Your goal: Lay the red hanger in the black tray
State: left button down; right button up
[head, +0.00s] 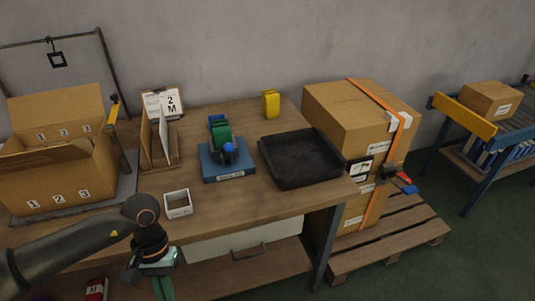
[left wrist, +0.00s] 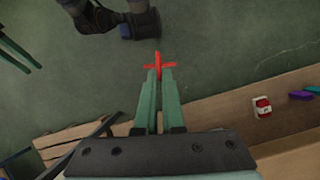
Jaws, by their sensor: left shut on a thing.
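The black tray (head: 300,157) lies empty on the right part of the workbench in the head view. My left gripper (head: 163,287) hangs at the bench's front edge, left of the tray, pointing down. In the left wrist view its green fingers (left wrist: 158,88) are shut on the red hanger (left wrist: 160,65), which shows as a small red cross at the fingertips. The hanger is below the picture edge in the head view. Two thin green bars at the upper left of the left wrist view look like my right gripper's fingers (left wrist: 18,47); their opening is unclear.
On the workbench (head: 262,200) stand a blue base (head: 228,172) with green and blue parts, a small white box (head: 178,204), a card holder (head: 160,150), a yellow block (head: 270,104) and an open carton (head: 60,175). Stacked boxes (head: 360,120) stand right of the tray.

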aim_at(299, 160)
jog(key=i+l, duration=0.15)
jog(key=l, duration=0.25)
jog(key=i+l, duration=0.2)
jog(key=l, duration=0.15)
jog(key=i+l, duration=0.15)
jog(key=l, duration=0.25)
jog(key=i+l, duration=0.2)
jog(key=l, duration=0.2)
